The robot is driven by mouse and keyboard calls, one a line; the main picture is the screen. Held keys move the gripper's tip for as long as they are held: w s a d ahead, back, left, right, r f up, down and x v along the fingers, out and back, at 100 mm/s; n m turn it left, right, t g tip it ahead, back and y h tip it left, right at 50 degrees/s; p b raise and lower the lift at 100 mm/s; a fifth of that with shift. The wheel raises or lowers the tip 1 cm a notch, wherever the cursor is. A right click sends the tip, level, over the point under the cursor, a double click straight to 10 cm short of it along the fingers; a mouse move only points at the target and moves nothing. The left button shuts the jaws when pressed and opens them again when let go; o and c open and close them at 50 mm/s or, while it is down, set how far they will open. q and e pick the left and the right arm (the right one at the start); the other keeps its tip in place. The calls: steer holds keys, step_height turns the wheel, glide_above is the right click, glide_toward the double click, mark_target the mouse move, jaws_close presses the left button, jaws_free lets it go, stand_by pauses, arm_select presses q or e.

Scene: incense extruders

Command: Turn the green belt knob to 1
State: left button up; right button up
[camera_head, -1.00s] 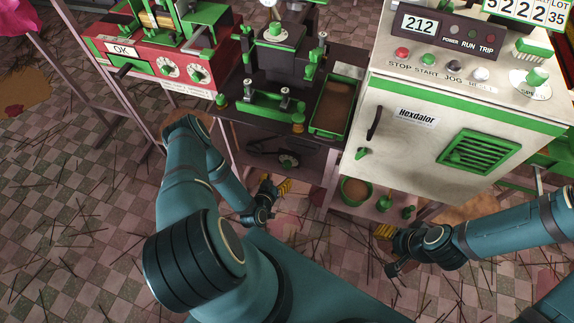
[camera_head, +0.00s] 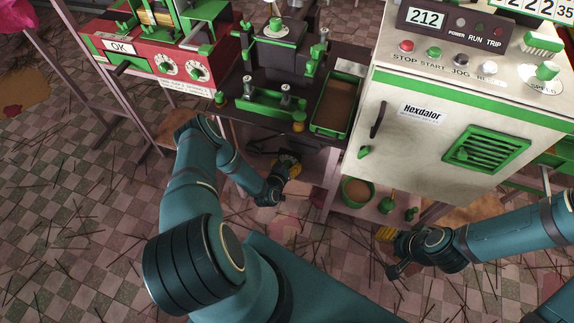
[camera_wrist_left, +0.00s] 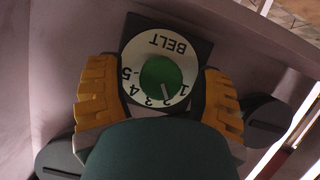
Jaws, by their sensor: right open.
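The green belt knob (camera_wrist_left: 160,76) sits in the middle of a round white dial (camera_wrist_left: 140,52) marked BELT, with numbers 1 to 5, seen upside down in the left wrist view. In the head view my left gripper (camera_head: 288,168) is under the dark table and largely covers the dial. My right gripper (camera_head: 386,236) is open and empty, low in front of the white cabinet.
The white Hexdalor cabinet (camera_head: 420,150) stands to the right, with a 212 display. A green pot (camera_head: 357,190) sits on a low shelf beneath it. A red machine (camera_head: 150,62) is at the upper left. The dark table edge (camera_head: 265,123) overhangs my left gripper.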

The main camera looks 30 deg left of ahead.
arm_select(q)
jaws_close()
steer(key=shift+n, duration=0.3)
steer(key=shift+a+n+t+h, duration=0.1)
steer(key=shift+n+t+h, duration=0.2)
steer(key=shift+n+h, duration=0.45)
steer(key=shift+n+t+h, duration=0.4)
steer(key=shift+n+h, duration=0.35)
steer(key=shift+n, duration=0.6)
steer(key=shift+o, duration=0.4)
jaws_free()
